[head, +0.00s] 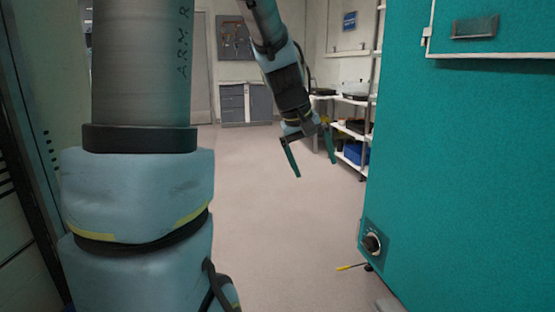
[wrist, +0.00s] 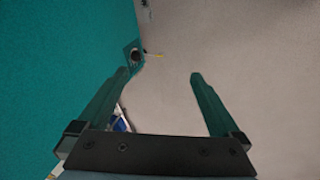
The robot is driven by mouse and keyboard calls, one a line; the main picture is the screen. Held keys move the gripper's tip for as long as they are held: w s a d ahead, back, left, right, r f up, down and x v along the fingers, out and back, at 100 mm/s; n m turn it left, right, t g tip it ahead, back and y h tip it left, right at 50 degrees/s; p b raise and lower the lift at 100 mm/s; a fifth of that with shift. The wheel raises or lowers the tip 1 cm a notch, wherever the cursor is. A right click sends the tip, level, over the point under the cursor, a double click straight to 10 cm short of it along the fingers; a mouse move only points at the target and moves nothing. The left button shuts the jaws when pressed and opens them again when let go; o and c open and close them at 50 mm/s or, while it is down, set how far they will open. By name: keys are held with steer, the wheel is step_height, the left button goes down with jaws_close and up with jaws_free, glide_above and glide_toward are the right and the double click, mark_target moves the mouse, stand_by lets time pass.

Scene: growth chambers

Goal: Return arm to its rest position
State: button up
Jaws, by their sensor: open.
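My arm reaches from the upper middle of the head view, and my gripper (head: 313,168) hangs from it, pointing down over the open floor. The two dark green fingers are spread apart with nothing between them. In the wrist view, my gripper (wrist: 160,76) is also open and empty, with bare floor between and beyond the fingertips. It is left of the teal chamber (head: 460,160) in the head view, apart from it as far as I can see.
The teal chamber also fills the left of the wrist view (wrist: 60,50). A black knob (head: 371,243) sits low on it, with a yellow item (head: 351,267) on the floor nearby. Shelves (head: 352,150) and a grey cabinet (head: 246,103) stand behind. The middle floor (head: 270,230) is clear.

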steer(key=s+a+f+m+g+y, duration=0.1)
steer(key=s+a+f+y, duration=0.1)
steer(key=s+a+f, duration=0.4)
steer(key=s+a+f+m+y, duration=0.1)
steer(key=s+a+f+y, duration=0.1)
steer(key=s+a+f, duration=0.55)
step_height(320, 180, up, 17)
steer(key=w+a+p, duration=0.1)
steer(key=p, duration=1.4)
steer(key=shift+w+a+r, duration=0.15)
steer(key=shift+a+r, duration=0.05)
steer(key=shift+a, duration=0.2)
steer(key=shift+c, duration=0.2)
